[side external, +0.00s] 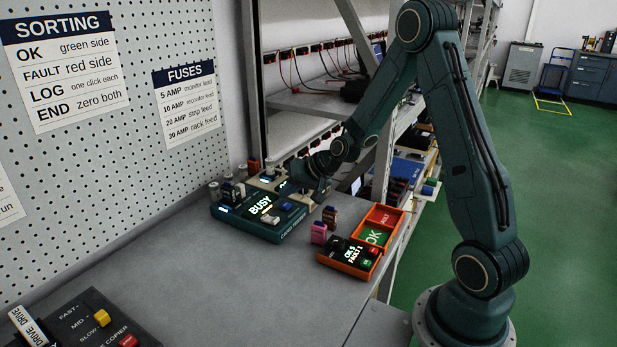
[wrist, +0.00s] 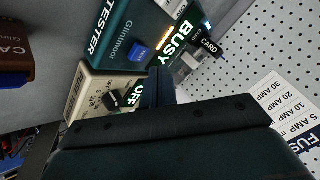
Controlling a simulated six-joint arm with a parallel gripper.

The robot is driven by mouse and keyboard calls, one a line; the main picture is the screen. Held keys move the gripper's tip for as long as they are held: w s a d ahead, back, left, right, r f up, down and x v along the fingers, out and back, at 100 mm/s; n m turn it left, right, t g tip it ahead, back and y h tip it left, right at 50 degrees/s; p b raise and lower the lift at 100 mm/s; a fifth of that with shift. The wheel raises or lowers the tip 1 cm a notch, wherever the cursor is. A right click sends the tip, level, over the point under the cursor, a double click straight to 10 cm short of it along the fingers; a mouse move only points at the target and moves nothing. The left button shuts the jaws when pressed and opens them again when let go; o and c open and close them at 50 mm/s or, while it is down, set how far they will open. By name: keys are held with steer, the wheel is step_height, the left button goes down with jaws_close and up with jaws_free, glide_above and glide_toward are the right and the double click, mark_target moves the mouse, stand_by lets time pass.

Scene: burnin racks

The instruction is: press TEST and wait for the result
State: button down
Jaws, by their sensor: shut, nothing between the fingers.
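The dark green tester (side external: 245,222) stands on the bench near the pegboard wall, and its lit display (side external: 262,206) reads BUSY. In the wrist view the tester (wrist: 117,38) shows the same BUSY word with a lit orange bar beside it. Its blue button (wrist: 139,50) is uncovered, with my gripper apart from it in that view. A dark piece labelled CARD (wrist: 209,46) is at the tester's far end; I cannot tell how it is seated. My gripper (wrist: 160,76) is shut and empty, close to the tester and a beige box.
The beige box (wrist: 95,88) beside the tester has a black knob and a display reading OFF. Pink (side external: 319,233) and brown (side external: 330,214) blocks stand between. Bench front is clear beside the drive copier (side external: 85,325).

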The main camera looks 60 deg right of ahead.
mark_target(289, 210)
step_height(289, 210, up, 4)
steer(key=shift+r, duration=0.1)
stand_by(0.4)
stand_by(0.6)
steer(key=s+a+r+n+g, duration=0.2)
steer(key=s+a+r+n, duration=0.3)
steer(key=s+a+r, duration=0.6)
steer(key=s+a+r+n, duration=0.1)
steer(key=s+a, duration=0.1)
steer(key=s, duration=0.6)
steer(key=s+a+r+n+g+h, duration=0.1)
steer(key=s+a, duration=0.1)
steer(key=s, duration=0.7)
steer(key=shift+s+r+n+g, duration=0.25)
steer(key=shift+r+n+g, duration=0.05)
steer(key=shift+r+n, duration=0.1)
